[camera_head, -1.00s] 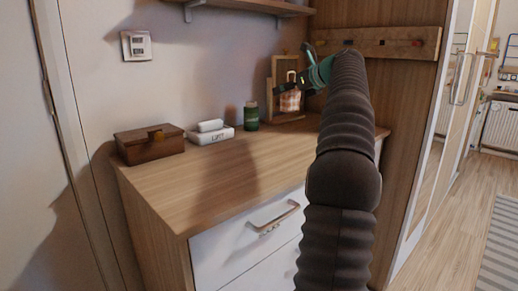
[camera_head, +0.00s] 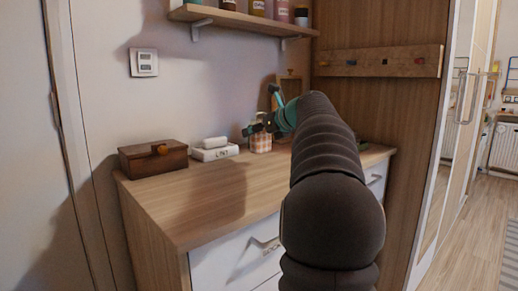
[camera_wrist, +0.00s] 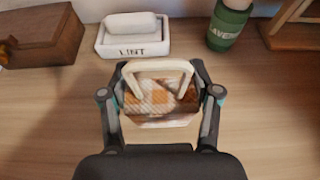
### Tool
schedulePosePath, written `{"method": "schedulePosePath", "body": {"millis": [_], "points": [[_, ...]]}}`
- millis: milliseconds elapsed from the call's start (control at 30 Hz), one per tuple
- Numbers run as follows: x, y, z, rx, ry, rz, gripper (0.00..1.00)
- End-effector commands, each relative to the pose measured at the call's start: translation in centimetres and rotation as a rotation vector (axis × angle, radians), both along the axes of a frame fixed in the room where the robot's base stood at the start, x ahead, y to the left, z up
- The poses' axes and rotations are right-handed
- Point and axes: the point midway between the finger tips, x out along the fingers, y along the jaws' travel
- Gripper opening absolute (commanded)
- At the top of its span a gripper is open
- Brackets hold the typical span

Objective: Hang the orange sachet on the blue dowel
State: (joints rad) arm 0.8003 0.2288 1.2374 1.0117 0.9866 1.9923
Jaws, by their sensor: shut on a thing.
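The orange-and-white checked sachet (camera_head: 261,145) with its pale loop hangs in my gripper (camera_head: 258,130), above the back of the dresser top. In the wrist view the sachet (camera_wrist: 160,108) sits between the two fingers of my gripper (camera_wrist: 160,93), with its loop upright. The blue dowel (camera_head: 351,62) appears as a small bluish peg on the wooden rail (camera_head: 400,62) on the wardrobe side. It is right of and higher in the picture than my gripper, well apart from the sachet. Its colour is hard to make out at this size.
Other small coloured pegs sit along the rail. The dresser (camera_head: 205,205) holds a wooden box (camera_head: 152,160), a white tray (camera_head: 214,153) marked LINT, a green jar (camera_wrist: 228,25) and a wooden-framed stand (camera_wrist: 295,28). A shelf (camera_head: 245,20) with bottles hangs above. The front dresser top is clear.

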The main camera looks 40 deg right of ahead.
Motion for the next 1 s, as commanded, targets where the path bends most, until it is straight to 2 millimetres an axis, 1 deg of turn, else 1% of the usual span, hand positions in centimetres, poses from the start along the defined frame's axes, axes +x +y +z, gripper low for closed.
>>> {"method": "schedulePosePath", "body": {"millis": [133, 233, 400, 800, 833, 867, 900, 933, 1000], "points": [[0.1, 0.3, -1.0, 0.001, 0.001, -0.002, 0.28], [0.0, 0.3, -2.5, 0.002, 0.002, -0.002, 0.28], [0.0, 0.3, -3.6, 0.0, 0.001, -0.002, 0.28], [0.0, 0.3, -4.1, 0.0, 0.001, -0.001, 0.28], [0.0, 0.3, -4.1, 0.0, 0.001, -0.001, 0.67], [0.0, 0.3, -4.1, 0.0, 0.001, -0.001, 0.75], [0.0, 0.3, -4.1, 0.0, 0.001, -0.001, 0.85], [0.0, 0.3, -4.1, 0.0, 0.001, -0.001, 0.87], [0.0, 0.3, -4.1, 0.0, 0.001, -0.001, 0.87]]}}
